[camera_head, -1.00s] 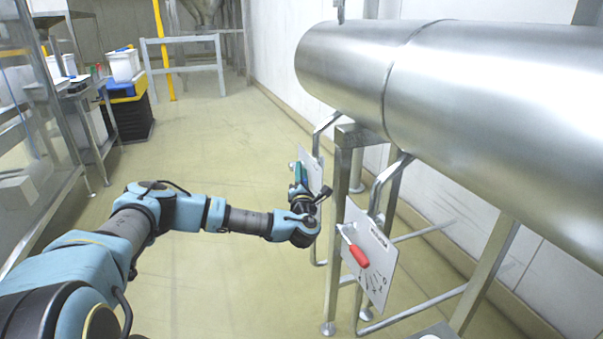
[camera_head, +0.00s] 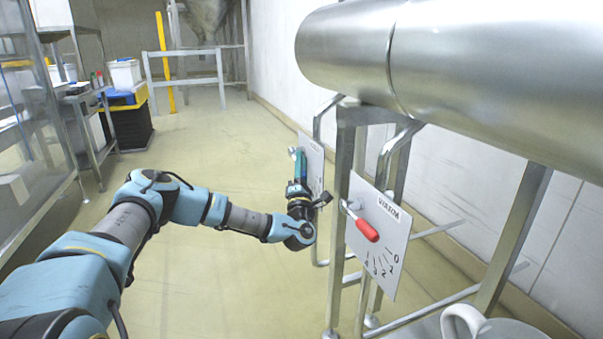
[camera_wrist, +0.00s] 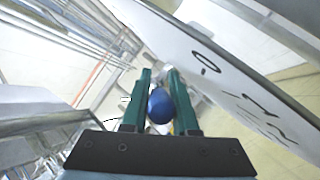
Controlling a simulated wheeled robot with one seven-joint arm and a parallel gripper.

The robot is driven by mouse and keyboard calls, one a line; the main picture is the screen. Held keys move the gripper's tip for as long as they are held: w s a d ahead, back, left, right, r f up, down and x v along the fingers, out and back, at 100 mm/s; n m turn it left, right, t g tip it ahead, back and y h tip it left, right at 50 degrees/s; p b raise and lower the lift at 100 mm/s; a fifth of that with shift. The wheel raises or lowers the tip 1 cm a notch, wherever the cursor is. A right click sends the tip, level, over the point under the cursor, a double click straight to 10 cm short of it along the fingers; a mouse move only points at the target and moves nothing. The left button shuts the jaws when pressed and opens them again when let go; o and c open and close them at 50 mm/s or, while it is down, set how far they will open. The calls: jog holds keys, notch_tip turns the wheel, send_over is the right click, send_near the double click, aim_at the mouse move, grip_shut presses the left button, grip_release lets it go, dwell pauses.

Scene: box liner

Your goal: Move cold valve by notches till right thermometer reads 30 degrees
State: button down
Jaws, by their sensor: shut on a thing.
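My gripper (camera_head: 299,165) is at the far white valve plate (camera_head: 314,158), in front of its face. In the wrist view its green fingers (camera_wrist: 159,76) are shut on a blue valve handle (camera_wrist: 160,106), which shows end-on between them. The plate (camera_wrist: 225,70) runs along the right there, with a 0 and further marks partly in sight. The lever's exact notch cannot be told. The near plate (camera_head: 398,222) carries a red-handled lever (camera_head: 366,230) pointing down and right, above marks numbered from 0 to 4. No thermometer can be made out.
A large steel tank (camera_head: 480,75) lies above the plates on metal legs (camera_head: 513,240). A light round thing with a handle (camera_head: 468,325) stands at the lower right. Shelving (camera_head: 85,110) is at the left. The floor (camera_head: 205,275) between is clear.

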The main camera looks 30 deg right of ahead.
dwell(0.3)
jog(key=c, duration=0.7)
grip_release()
jog(key=b+v, duration=0.1)
jog(key=v, duration=0.9)
jog(key=shift+s+a+f, duration=0.2)
jog(key=shift+s+f, duration=0.05)
